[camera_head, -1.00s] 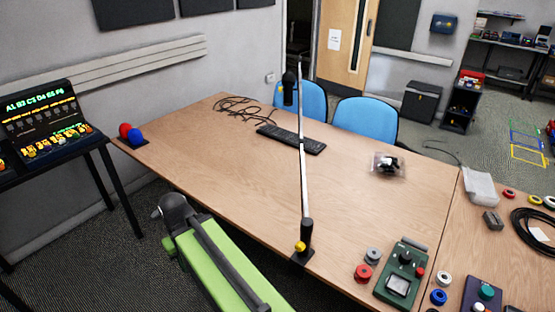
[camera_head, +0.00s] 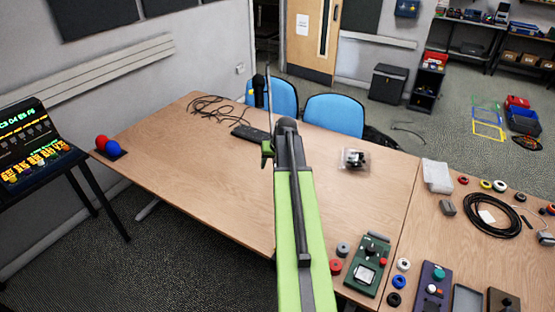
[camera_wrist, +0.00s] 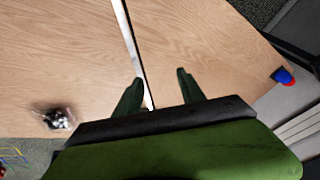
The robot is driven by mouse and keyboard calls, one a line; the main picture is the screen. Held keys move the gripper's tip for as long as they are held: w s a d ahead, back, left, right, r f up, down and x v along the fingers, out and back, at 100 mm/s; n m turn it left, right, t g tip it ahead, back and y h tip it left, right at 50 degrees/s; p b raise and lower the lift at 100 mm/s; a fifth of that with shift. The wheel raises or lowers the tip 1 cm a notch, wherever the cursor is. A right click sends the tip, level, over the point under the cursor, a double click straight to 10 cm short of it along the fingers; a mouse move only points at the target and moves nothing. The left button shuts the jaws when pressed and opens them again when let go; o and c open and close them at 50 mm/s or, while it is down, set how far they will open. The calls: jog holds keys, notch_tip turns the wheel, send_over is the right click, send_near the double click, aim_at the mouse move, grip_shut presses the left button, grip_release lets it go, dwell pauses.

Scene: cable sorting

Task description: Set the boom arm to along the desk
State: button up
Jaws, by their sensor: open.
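The boom arm is a thin silver pole (camera_head: 269,92) with a black microphone-like end (camera_head: 258,84) over the far side of the desk. Its lower part and base are hidden behind my arm in the head view. In the wrist view the pole (camera_wrist: 130,38) runs from the top edge down between my fingers, close to the left finger. My gripper (camera_wrist: 159,82) is open, with green fingers apart on both sides of the pole. I cannot tell whether a finger touches it. In the head view my gripper (camera_head: 268,150) is over the middle of the desk, partly hidden.
A green device (camera_head: 367,262) and several spools are front right. Blue chairs (camera_head: 334,115) stand behind.

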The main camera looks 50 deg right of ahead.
jog(key=s+d+r+m, duration=0.1)
jog(key=s+d+r, duration=0.15)
jog(key=d, duration=0.35)
jog(key=b+x, duration=0.5)
jog(key=x, duration=0.1)
jog(key=b+x, duration=0.5)
jog(key=x, duration=0.1)
jog(key=b+x, duration=0.5)
jog(key=x, duration=0.1)
jog(key=shift+w+d+b, duration=0.1)
jog(key=shift+d+b, duration=0.2)
jog(key=shift+d, duration=0.05)
jog(key=shift+r, duration=0.15)
jog(key=shift+c, duration=0.4)
grip_shut()
